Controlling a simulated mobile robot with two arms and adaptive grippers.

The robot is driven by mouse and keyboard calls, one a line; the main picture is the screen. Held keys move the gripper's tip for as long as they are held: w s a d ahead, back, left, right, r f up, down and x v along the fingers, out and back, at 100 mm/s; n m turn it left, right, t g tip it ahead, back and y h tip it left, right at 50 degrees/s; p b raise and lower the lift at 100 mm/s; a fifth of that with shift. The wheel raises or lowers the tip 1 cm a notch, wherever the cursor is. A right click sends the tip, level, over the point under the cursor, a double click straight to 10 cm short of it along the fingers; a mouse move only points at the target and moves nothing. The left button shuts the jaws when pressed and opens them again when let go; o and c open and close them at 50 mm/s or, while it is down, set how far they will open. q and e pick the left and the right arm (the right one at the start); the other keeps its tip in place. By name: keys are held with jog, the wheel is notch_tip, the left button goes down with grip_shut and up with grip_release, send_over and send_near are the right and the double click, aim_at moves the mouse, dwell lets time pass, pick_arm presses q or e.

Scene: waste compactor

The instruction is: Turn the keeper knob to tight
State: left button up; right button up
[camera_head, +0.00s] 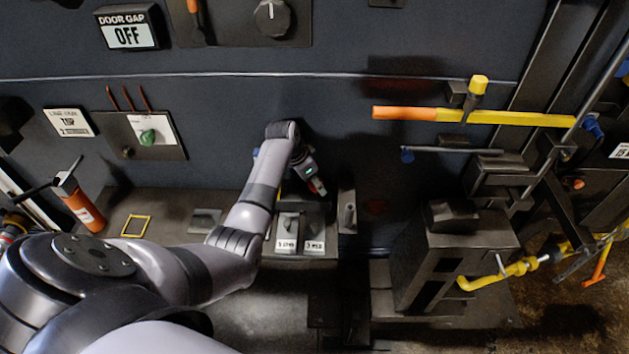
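A dark round knob (271,17) with a white pointer mark sits on a dark wall panel at the top. The mark points roughly upward. No label on it is readable, so I cannot tell if it is the keeper knob. My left gripper (317,187) is at the end of the arm from the lower left, well below this knob and above a ledge with labelled controls. It is small and partly hidden by its own wrist, so its finger state is unclear. My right gripper is not in view.
A display (128,36) reads "DOOR GAP OFF". Labelled controls (301,236) are on the ledge below the gripper. An orange cylinder (82,207) stands at left. A yellow bar with an orange end (470,116) crosses the right wall. A dark block-shaped machine (445,253) stands lower right.

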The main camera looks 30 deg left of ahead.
pick_arm(q)
jog(key=shift+w+a+r, duration=0.1)
jog(key=v, duration=0.7)
jog(key=shift+s+r, duration=0.25)
jog(key=shift+r, duration=0.1)
jog(key=shift+c, duration=0.2)
